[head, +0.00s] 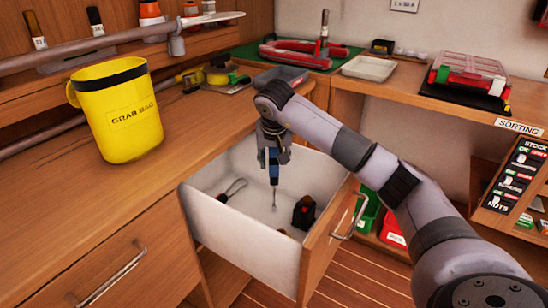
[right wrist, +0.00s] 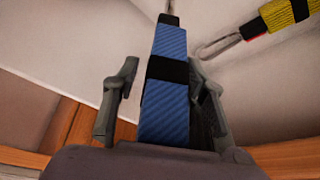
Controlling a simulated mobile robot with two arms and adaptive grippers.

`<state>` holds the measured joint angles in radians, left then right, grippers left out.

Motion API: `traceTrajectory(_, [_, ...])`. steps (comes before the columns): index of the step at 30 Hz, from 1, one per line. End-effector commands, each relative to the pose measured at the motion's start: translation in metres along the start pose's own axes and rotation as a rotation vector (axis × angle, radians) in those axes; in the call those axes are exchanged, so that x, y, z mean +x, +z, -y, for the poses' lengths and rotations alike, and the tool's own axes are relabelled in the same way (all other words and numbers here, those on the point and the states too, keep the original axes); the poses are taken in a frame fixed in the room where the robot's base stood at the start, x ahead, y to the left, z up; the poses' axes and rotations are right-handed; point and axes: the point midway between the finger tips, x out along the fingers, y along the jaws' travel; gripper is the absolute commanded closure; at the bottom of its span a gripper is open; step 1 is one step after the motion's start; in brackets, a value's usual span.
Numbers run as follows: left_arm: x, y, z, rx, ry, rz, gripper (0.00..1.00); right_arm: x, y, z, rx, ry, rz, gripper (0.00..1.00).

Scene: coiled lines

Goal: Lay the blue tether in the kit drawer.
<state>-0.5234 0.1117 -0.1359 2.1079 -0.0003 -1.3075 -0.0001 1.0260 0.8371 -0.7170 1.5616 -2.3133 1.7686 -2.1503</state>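The blue tether (head: 273,165) hangs upright from my right gripper (head: 272,145) over the open kit drawer (head: 235,238), its metal end pointing down into the drawer. In the right wrist view, the tether (right wrist: 167,100), blue with black bands, runs between the two fingers of the right gripper (right wrist: 163,85). A thin gap seems to show at the left finger; the right finger lies against the tether. The drawer is white inside with a wooden front. Whether the tether's lower end touches the drawer floor is unclear. My left gripper is out of view.
In the drawer lie a clip with a dark red handle (head: 232,190) at left and a dark block (head: 304,212) at right. A yellow-and-red item (right wrist: 283,18) shows in the wrist view. A yellow grab bag (head: 120,118) stands on the left counter. The drawer walls surround the gripper's space.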

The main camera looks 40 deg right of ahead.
Motion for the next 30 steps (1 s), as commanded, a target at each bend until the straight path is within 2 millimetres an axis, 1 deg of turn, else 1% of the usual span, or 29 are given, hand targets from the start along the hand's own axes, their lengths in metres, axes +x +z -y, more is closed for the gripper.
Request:
traceTrajectory(8, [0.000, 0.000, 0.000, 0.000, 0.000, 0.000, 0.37, 0.000, 0.000, 0.000, 0.000, 0.000, 0.000, 0.57])
traceTrajectory(11, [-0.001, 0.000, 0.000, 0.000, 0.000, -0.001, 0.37, -0.004, -0.002, 0.001, 0.001, -0.002, -0.001, 0.57])
traceTrajectory(14, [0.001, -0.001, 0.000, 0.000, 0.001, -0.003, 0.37, -0.016, -0.003, 0.000, 0.000, -0.003, -0.004, 0.57])
traceTrajectory(16, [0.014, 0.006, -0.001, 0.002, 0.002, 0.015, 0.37, -0.029, -0.003, 0.000, 0.001, -0.002, -0.005, 0.57])
traceTrajectory(24, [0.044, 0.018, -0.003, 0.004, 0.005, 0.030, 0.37, -0.088, -0.003, 0.000, 0.001, -0.002, -0.005, 0.57])
traceTrajectory(27, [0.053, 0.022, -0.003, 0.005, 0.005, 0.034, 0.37, -0.104, -0.003, 0.000, 0.000, -0.002, -0.003, 0.57])
traceTrajectory(30, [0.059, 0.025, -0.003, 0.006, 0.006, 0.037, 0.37, -0.115, -0.002, 0.000, 0.001, 0.000, -0.002, 0.57])
